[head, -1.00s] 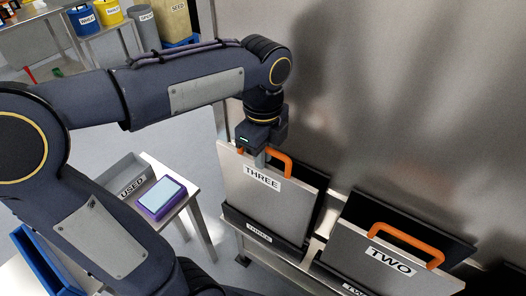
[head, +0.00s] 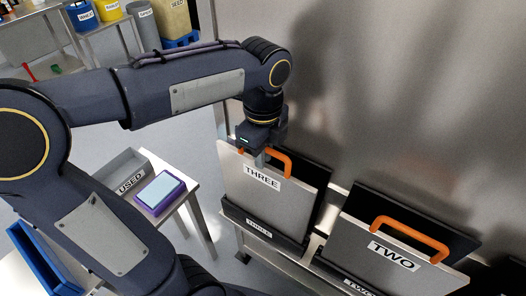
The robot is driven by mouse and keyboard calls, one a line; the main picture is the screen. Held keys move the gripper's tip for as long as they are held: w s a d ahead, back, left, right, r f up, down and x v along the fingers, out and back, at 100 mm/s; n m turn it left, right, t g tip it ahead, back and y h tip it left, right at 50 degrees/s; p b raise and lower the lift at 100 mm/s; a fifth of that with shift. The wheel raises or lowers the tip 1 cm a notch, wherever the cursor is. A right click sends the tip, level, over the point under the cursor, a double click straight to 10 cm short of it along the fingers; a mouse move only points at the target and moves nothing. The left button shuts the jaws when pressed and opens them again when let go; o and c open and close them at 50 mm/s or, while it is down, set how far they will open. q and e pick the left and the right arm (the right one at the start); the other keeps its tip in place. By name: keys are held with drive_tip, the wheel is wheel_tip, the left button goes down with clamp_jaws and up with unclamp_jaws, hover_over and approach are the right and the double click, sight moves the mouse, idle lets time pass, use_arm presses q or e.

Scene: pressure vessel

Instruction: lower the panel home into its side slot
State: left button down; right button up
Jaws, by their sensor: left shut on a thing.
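The panel labelled THREE (head: 262,200) is a flat grey plate with an orange handle (head: 283,160) on its top edge. It stands upright in the black slot labelled THREE (head: 258,232); its lower edge is hidden behind the slot's front lip, so I cannot tell how deep it sits. My left gripper (head: 263,155) is above the panel's top edge, shut on the orange handle. My right gripper is not in view.
Panel TWO (head: 375,255) with its orange handle stands in its own slot at the right. A steel wall rises behind. A side table (head: 205,184) with a grey USED bin (head: 123,170) and a purple-edged pad (head: 160,192) is at the left.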

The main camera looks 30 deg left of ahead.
use_arm(q)
drive_tip(key=shift+f+b, duration=0.95)
drive_tip(key=shift+f, duration=0.45)
drive_tip(key=c, duration=1.4)
unclamp_jaws()
drive_tip(key=shift+o, duration=0.2)
wheel_tip(320, 180, up, 8)
drive_tip(key=shift+f+p, duration=0.1)
drive_tip(key=shift+p, duration=0.3)
